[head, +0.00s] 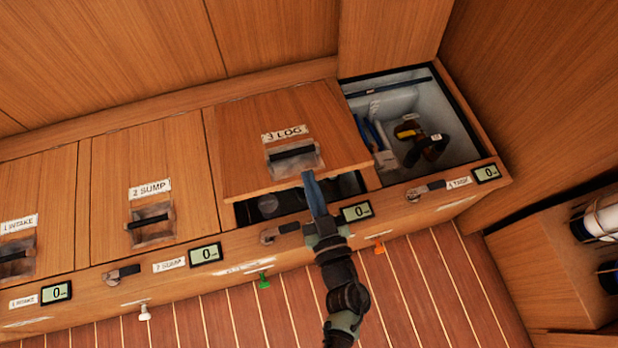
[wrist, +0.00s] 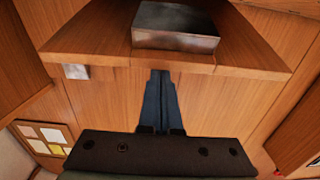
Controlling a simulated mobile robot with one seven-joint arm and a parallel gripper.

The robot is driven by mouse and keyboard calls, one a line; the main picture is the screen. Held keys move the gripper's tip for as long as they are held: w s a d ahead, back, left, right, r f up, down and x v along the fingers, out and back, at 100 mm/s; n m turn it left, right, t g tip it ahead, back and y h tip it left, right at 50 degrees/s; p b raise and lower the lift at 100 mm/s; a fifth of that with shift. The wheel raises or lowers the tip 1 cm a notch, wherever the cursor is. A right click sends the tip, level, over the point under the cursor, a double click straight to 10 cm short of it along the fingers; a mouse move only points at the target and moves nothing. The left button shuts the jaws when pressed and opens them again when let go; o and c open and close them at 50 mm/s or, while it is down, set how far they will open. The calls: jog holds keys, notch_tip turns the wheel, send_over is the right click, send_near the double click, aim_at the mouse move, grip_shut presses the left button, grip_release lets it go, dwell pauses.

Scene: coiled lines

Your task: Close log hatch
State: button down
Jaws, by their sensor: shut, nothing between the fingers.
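The log hatch (head: 288,132) is a wooden lid labelled "3 LOG" with a recessed handle (head: 294,155). It is partly raised, and a dark gap shows under its front edge. In the wrist view the lid (wrist: 225,55) spans the top, with a grey metal box-like part (wrist: 175,25) on it. My gripper (head: 309,178) is shut and empty at the lid's front edge, right of the handle. In the wrist view the blue fingers (wrist: 160,75) are together and reach up to the lid's edge. I cannot tell whether they touch it.
To the right, the open compartment (head: 475,150) holds tools and a dark fitting. The intake hatch (head: 50,190) and sump hatch (head: 180,170) at left are shut. Latches and small displays (head: 356,212) line the front ledge. A shelf with bottles (head: 600,220) stands at far right.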

jog(key=shift+t, duration=0.5)
jog(key=f+b, duration=0.2)
jog(key=f, duration=0.1)
jog(key=s+f+b, duration=0.1)
jog(key=f+b, duration=0.2)
jog(key=s+f+b, duration=0.1)
jog(key=f+b, duration=0.2)
jog(key=shift+s+d, duration=0.1)
jog(key=shift+d, duration=0.3)
jog(key=shift+r, duration=0.2)
